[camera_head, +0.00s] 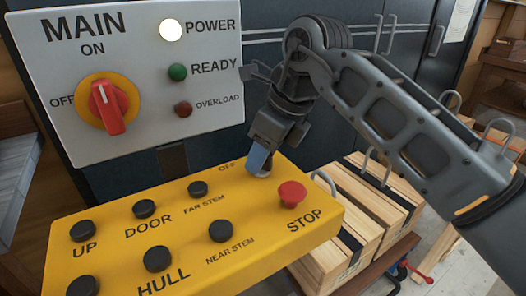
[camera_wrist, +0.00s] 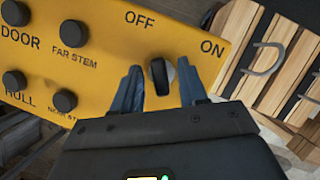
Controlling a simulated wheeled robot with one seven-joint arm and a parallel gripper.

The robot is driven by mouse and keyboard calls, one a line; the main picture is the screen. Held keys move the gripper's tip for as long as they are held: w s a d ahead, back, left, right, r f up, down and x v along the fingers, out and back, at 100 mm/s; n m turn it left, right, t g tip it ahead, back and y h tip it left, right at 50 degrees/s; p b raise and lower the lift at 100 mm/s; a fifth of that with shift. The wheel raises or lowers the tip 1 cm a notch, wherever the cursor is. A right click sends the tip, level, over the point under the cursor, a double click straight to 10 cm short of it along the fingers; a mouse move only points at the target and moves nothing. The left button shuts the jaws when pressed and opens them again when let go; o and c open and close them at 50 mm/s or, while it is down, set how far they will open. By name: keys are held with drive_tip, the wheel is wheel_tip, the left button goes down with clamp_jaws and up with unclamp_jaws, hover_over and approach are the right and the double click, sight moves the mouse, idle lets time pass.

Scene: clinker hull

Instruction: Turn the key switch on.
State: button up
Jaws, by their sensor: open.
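The key switch, a dark knob (camera_wrist: 160,76) on a yellow control box, shows in the wrist view between the two blue fingers of my gripper (camera_wrist: 159,85). The word OFF is printed above it and ON to its upper right. The knob's grip looks close to upright in that view; its exact setting is hard to read. The fingers are open on either side of it, with gaps visible. In the head view my gripper (camera_head: 262,162) is over the box's far right part and hides most of the switch and the ON label.
The yellow box (camera_head: 200,235) has several black buttons and a red STOP button (camera_head: 292,194) close to my gripper. A grey panel (camera_head: 205,105) behind has a red MAIN switch (camera_head: 106,105) and a lit white POWER lamp (camera_head: 171,30). Wooden crates (camera_head: 365,205) stand to the right.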

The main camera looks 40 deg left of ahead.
clamp_jaws()
drive_tip(key=shift+m, duration=0.4)
drive_tip(key=m+t, duration=0.1)
drive_tip(key=m, duration=0.2)
drive_tip(key=m+t, duration=0.1)
drive_tip(key=m, duration=0.1)
drive_tip(key=shift+s+m+t+b, duration=0.1)
drive_tip(key=shift+m+t+b, duration=0.2)
drive_tip(key=shift+m, duration=0.1)
drive_tip(key=m+b, duration=0.1)
drive_tip(key=m, duration=0.1)
drive_tip(key=m+t+h+b, duration=0.1)
drive_tip(key=m, duration=0.2)
drive_tip(key=shift+a+t+h, duration=0.1)
drive_tip(key=shift+t+h, duration=0.2)
drive_tip(key=shift+m, duration=0.3)
unclamp_jaws()
